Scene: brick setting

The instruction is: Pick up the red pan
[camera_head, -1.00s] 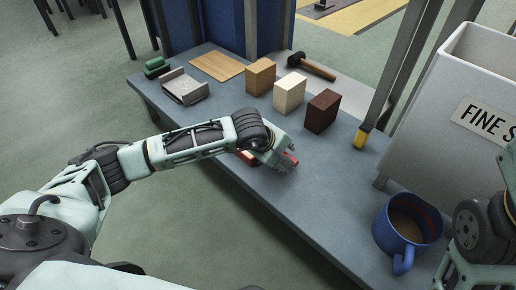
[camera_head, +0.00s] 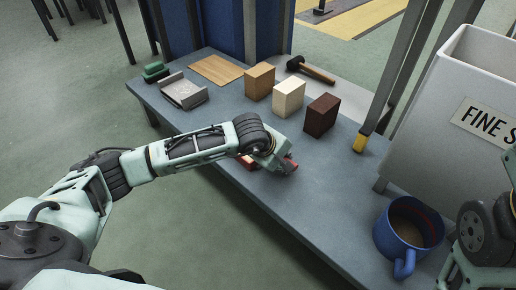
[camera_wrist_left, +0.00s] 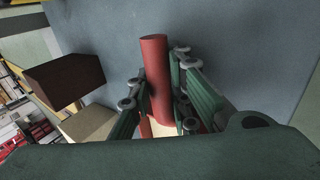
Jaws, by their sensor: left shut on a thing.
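The red pan (camera_head: 248,162) is mostly hidden by my left arm and gripper in the head view, low over the front part of the blue-grey bench. A bit of red shows on each side of the gripper. In the left wrist view its round red handle (camera_wrist_left: 154,52) stands between the green-grey fingers. My left gripper (camera_head: 286,163) is shut on this handle, with fingers on both sides of it in the left wrist view (camera_wrist_left: 157,92). I cannot tell whether the pan is clear of the bench. Part of my right arm shows at the right edge; its gripper is out of view.
Brown (camera_head: 259,81), cream (camera_head: 288,97) and dark red-brown (camera_head: 321,115) blocks stand behind the gripper. A mallet (camera_head: 312,70), wooden board (camera_head: 217,70) and grey tray (camera_head: 184,92) lie farther back. A blue mug (camera_head: 393,240) and white bin (camera_head: 425,120) are at right.

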